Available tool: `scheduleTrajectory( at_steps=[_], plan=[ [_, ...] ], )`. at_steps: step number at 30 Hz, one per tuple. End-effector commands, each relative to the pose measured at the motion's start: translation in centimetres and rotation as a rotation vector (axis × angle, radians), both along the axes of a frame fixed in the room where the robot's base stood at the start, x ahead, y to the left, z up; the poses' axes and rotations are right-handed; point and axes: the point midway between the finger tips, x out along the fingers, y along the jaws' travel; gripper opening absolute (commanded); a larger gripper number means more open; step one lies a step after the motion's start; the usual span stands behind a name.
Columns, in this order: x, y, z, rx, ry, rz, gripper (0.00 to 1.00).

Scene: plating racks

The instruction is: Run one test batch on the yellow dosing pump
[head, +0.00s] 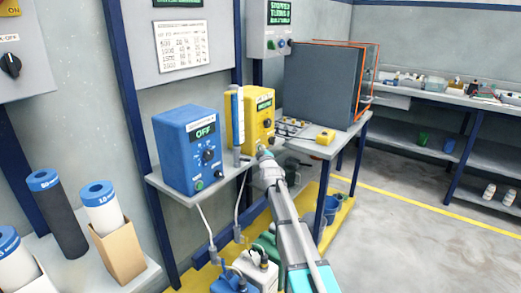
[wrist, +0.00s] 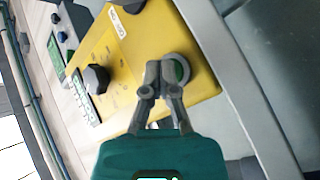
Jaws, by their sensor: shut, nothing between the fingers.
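The yellow dosing pump (head: 265,108) stands on a wall shelf, right of a blue unit. In the wrist view the pump's yellow front (wrist: 130,45) is close and tilted. It carries a dark knob (wrist: 96,78), a small display with green text (wrist: 83,103) that I cannot read clearly, and a green button in a grey ring (wrist: 180,70). My gripper (wrist: 160,68) is shut and empty. Its fingertips are right beside the button and partly cover its ring; I cannot tell whether they touch. In the head view my gripper (head: 264,153) is at the pump's lower front.
The blue unit (head: 187,155) shows OFF on its display. A clear-blue tube (head: 236,115) stands between the two units. A small yellow box (head: 325,137) lies on the bench to the right. Jugs (head: 260,270) stand below the shelf. The floor at right is clear.

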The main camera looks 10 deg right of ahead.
Motion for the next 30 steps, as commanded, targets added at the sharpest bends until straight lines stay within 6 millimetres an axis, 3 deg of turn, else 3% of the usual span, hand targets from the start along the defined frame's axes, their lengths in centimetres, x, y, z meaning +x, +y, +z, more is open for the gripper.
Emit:
scheduleTrajectory(
  at_steps=[30],
  plan=[
    [-1.3,-1.3,0.0,0.0,0.0,0.0,0.0]
  ],
)
